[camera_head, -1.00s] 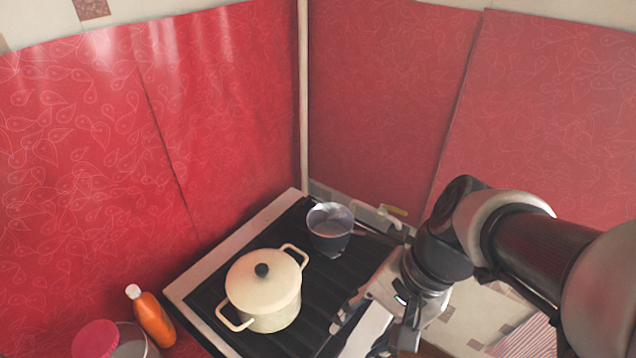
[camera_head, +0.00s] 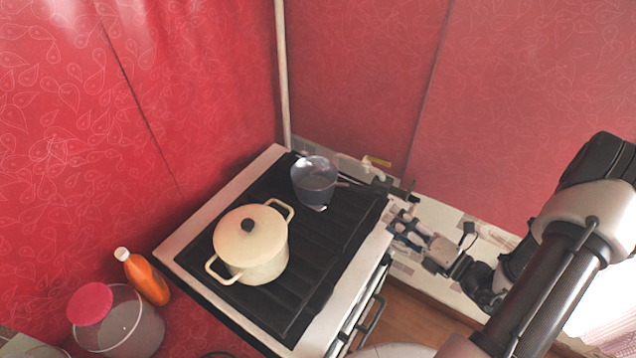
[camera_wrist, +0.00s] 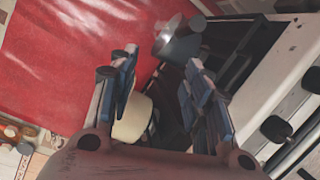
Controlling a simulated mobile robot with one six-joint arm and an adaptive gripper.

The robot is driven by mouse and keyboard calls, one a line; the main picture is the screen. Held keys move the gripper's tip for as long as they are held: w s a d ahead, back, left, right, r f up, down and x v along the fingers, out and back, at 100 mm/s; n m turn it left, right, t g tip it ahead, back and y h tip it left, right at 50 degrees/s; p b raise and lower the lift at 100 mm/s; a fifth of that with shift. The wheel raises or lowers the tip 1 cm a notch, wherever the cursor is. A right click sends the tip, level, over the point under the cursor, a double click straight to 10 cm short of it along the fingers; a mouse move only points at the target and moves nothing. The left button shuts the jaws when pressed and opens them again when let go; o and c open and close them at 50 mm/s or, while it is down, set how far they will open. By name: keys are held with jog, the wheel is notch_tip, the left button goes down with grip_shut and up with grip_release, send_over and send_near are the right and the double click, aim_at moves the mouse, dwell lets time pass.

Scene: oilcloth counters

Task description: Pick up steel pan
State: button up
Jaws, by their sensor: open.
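The steel pan (camera_head: 315,182) is a small grey saucepan on the far right part of the black stove top (camera_head: 325,235). Its inside is visible from above, and a short handle points right. In the wrist view the pan (camera_wrist: 180,44) shows beyond the fingers, toward the top. My gripper (camera_head: 398,222) is to the right of the pan, beyond the stove's right edge. It is open and empty, and clear of the pan. In the wrist view its two blue-padded fingers (camera_wrist: 160,72) stand apart.
A lidded cream pot (camera_head: 252,246) stands on the stove, nearer and left of the pan. An orange bottle (camera_head: 147,279) and a glass jar with a pink lid (camera_head: 120,325) are at lower left. Red walls rise behind the stove.

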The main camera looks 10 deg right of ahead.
notch_tip(320, 180, down, 3)
jog(key=d+m+t+h, duration=0.1)
jog(key=d+m+h, duration=0.1)
jog(key=d+m, duration=0.1)
jog(key=b, duration=0.2)
send_near(362, 187)
jog(key=w+f, duration=0.2)
jog(key=w, duration=0.3)
jog(key=w+a, duration=0.1)
jog(key=w, duration=0.1)
jog(key=w+a+b, duration=0.1)
jog(key=w+a, duration=0.1)
jog(key=shift+w+a+b, duration=0.1)
jog(key=shift+a+b, duration=0.15)
jog(key=shift+b, duration=0.05)
jog(key=shift+w, duration=0.35)
grip_shut()
jog(key=shift+r, duration=0.1)
